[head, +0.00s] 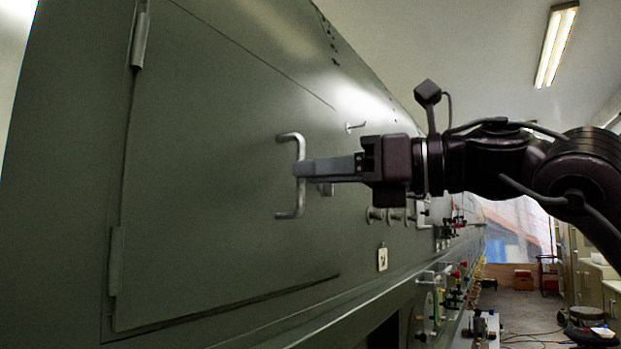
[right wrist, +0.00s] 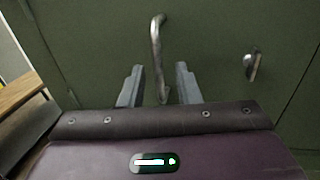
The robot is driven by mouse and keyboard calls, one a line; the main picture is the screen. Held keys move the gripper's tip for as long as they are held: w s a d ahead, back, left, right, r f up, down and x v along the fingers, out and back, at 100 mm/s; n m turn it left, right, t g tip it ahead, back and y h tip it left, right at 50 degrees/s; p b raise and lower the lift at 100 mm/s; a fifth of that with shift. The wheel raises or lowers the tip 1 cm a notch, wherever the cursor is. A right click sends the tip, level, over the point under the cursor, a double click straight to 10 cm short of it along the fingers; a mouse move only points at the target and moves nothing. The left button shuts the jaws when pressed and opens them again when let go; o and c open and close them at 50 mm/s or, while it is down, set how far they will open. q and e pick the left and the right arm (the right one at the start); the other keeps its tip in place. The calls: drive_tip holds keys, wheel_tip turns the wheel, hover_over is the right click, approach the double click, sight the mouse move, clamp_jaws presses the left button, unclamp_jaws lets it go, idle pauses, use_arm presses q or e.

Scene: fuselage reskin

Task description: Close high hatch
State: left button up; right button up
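The high hatch (head: 210,170) is a large green panel on the green fuselage side, with hinges along its left edge in the head view. It looks almost level with the surrounding skin, with a dark line along its lower edge; I cannot tell whether it is fully shut. Its metal bar handle (head: 291,205) is upright near the right side. My right gripper (head: 300,170) is at the handle. In the right wrist view its two fingers (right wrist: 160,72) are apart, with the handle (right wrist: 156,38) between them; contact is not clear. My left gripper is out of view.
Knobs and fittings (head: 390,215) line the fuselage below. The floor (head: 520,310) at right has cables and clutter.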

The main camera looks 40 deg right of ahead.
drive_tip(key=b+v, duration=0.2)
drive_tip(key=v, duration=0.4)
drive_tip(key=shift+w+d+f, duration=0.1)
idle(0.4)
